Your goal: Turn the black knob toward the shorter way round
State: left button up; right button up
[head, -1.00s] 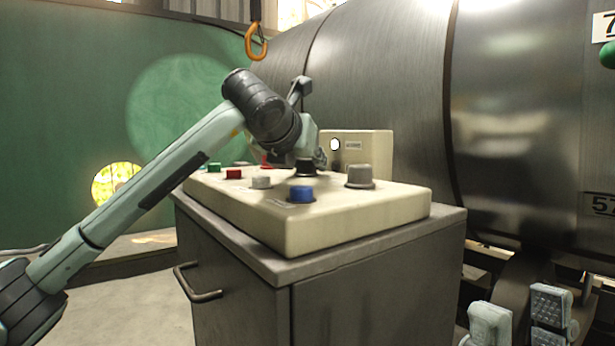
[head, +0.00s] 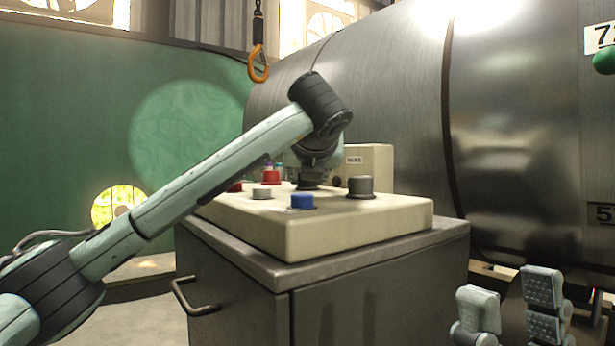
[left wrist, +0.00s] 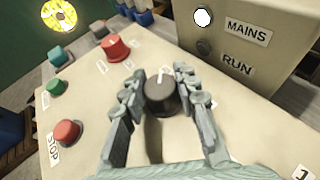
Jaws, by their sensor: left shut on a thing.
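The black knob (left wrist: 160,97) sits on the beige control panel (left wrist: 262,125), with a white mark at the far side of its top in the left wrist view. My left gripper (left wrist: 163,84) is shut on it, one finger on either side. In the head view only a dark strip of the knob (head: 308,186) shows beneath my left wrist, which comes down from above. My right gripper (head: 512,302) is at the bottom right of the head view, its fingers apart and empty, away from the panel.
A box (left wrist: 245,40) behind bears a lit white lamp, MAINS and RUN labels. An orange hook (head: 258,66) hangs before the big metal drum (head: 390,90).

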pick_arm(q)
jog(key=o, duration=1.2)
jog(key=v, duration=1.2)
